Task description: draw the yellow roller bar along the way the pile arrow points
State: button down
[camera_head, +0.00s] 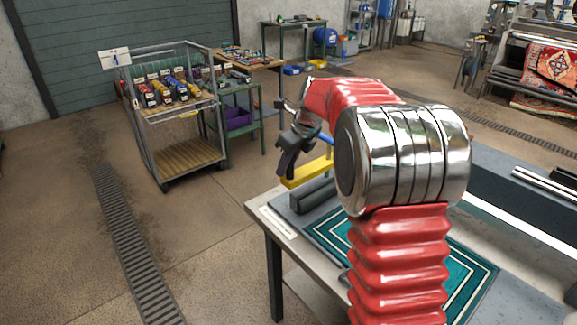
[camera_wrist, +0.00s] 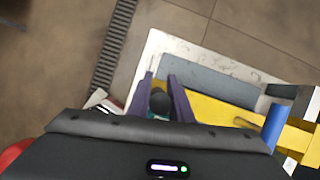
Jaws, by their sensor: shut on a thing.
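The yellow roller bar (camera_head: 308,173) is at the far left end of the table, just above a dark block (camera_head: 313,195). In the wrist view the yellow bar (camera_wrist: 215,113) runs right from my gripper. My gripper (camera_head: 285,166) is at the bar's left end, fingers pointing down. In the wrist view my gripper's purple fingers (camera_wrist: 160,98) are shut on a dark round grip (camera_wrist: 160,103), which seems part of the bar. A teal rug with white border lines (camera_head: 470,272) lies on the table, partly hidden by my arm. I cannot make out a pile arrow.
The table's pale edge (camera_head: 262,207) and a white strip (camera_head: 278,222) lie near the bar. A wire cart (camera_head: 150,130) stands left of the table, with open floor and a drain grate (camera_head: 130,250) between.

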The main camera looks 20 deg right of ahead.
jog(key=shift+w+d+r, duration=0.1)
jog(key=shift+w, duration=0.15)
jog(key=c, duration=2.1)
grip_release()
jog(key=shift+o, duration=1)
jog(key=shift+w, duration=0.15)
jog(key=shift+o, duration=1.4)
jog(key=v, duration=1.3)
jog(key=shift+s+r, duration=0.2)
jog(key=shift+s, duration=0.05)
